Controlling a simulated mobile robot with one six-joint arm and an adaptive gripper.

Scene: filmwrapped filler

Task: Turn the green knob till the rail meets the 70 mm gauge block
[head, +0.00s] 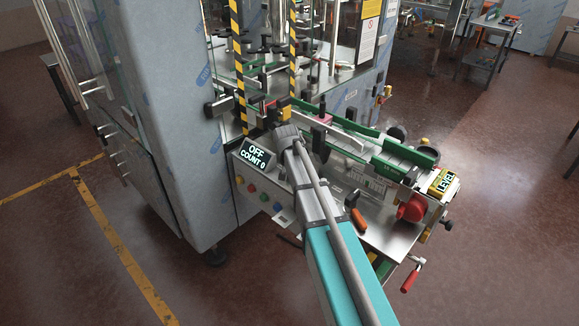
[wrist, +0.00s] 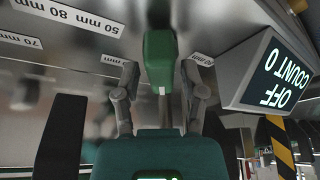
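A green, knob-like piece (wrist: 160,58) stands between the two fingers of my gripper (wrist: 161,85) in the wrist view. A gap shows on each side of it, so the fingers look open around it without touching. In the head view my arm reaches to the machine's front table, and its end (head: 287,132) hides the knob. Upside-down labels on a metal surface in the wrist view include a 70 mm label (wrist: 20,40); I cannot make out the gauge block itself. Green-edged guide rails (head: 345,126) run along the conveyor; which rail the knob moves is unclear.
A display (head: 257,153) reading OFF, COUNT 0 stands close beside my gripper. Black-and-yellow posts (head: 238,60) rise behind it. A red knob (head: 412,208), an orange-handled tool (head: 358,220) and a LEVEL box (head: 443,182) are to the right. The floor in front is open.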

